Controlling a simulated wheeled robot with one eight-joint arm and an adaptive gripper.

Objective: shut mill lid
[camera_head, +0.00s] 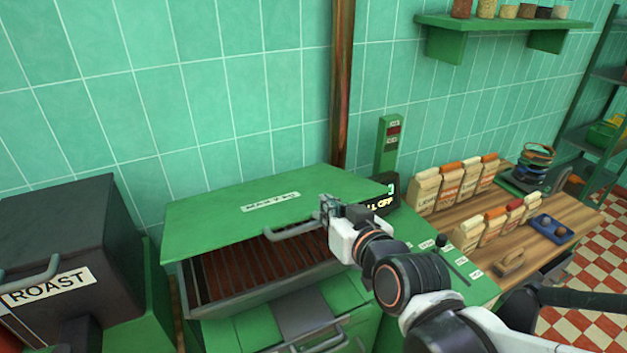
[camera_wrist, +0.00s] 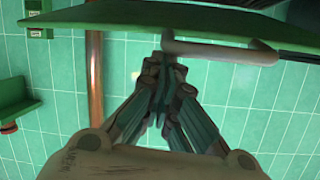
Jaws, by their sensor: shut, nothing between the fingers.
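The green mill lid (camera_head: 215,215) stands partly raised over the open mill, with a slatted brown inside (camera_head: 270,268) showing below it. A pale bar handle (camera_head: 290,232) is on its front edge. My gripper (camera_head: 327,207) is shut and empty at the right end of this handle. In the wrist view my gripper's fingertips (camera_wrist: 162,62) are close to one end of the handle (camera_wrist: 222,52), beneath the green lid (camera_wrist: 220,22) in the picture. I cannot tell if they touch it. My arm hides the lid's right front corner.
A dark roaster (camera_head: 60,240) marked ROAST stands at the left. A black display (camera_head: 384,201), partly hidden, ends in "OFF" behind my gripper. A wooden counter (camera_head: 450,210) with several paper bags is at the right. A green shelf (camera_head: 500,22) hangs above.

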